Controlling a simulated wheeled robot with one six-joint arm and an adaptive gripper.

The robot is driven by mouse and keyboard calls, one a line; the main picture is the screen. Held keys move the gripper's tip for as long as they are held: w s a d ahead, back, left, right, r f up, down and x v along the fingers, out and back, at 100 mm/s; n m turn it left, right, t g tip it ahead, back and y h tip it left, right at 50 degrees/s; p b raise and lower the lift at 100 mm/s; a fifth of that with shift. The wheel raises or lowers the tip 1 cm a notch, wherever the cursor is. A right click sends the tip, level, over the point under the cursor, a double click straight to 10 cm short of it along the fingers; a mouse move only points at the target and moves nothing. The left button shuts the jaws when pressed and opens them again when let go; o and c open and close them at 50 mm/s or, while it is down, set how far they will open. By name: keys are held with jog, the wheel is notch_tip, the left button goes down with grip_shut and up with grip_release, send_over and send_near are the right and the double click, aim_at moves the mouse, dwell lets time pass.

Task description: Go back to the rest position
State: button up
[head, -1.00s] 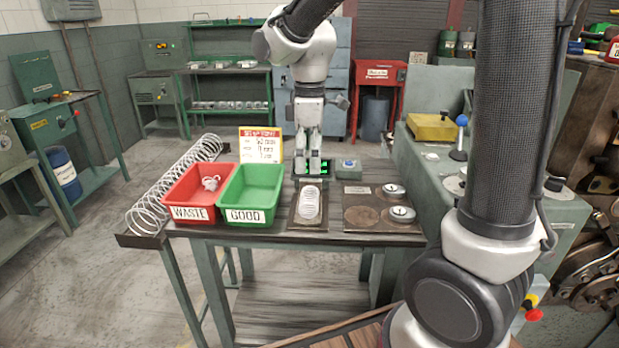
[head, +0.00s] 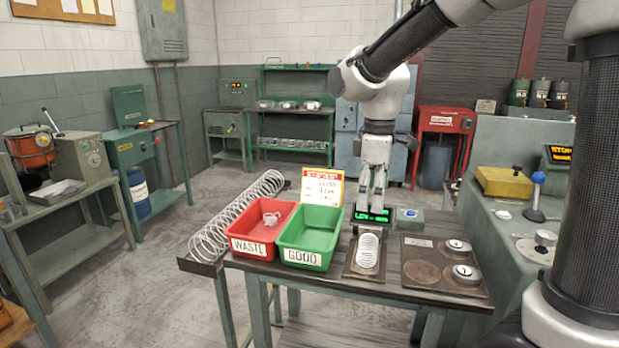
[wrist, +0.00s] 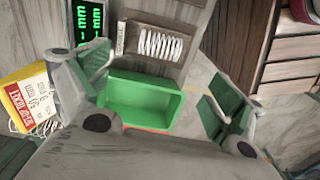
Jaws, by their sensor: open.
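The green GOOD bin (head: 304,258) is left of the spring and looks empty. The red WASTE bin (head: 252,246) beside it holds a pale tangled piece (head: 271,218).
A long coil (head: 235,215) lies in a rack along the table's left edge. A yellow sign (head: 322,187) stands behind the bins. A plate with round weights (head: 458,246) is at the right. A green machine (head: 510,180) stands right of the table. The floor at left is open.

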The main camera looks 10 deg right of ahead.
jog(key=s+d+r+m+t, duration=0.2)
jog(key=s+d+m, duration=0.4)
jog(key=s, duration=0.3)
jog(key=s+d+r+m+t, duration=0.1)
jog(key=s+d+m+t, duration=0.1)
jog(key=s+d+m, duration=0.4)
jog(key=s+d, duration=0.2)
jog(key=s, duration=0.2)
jog(key=shift+d+r+m, duration=0.4)
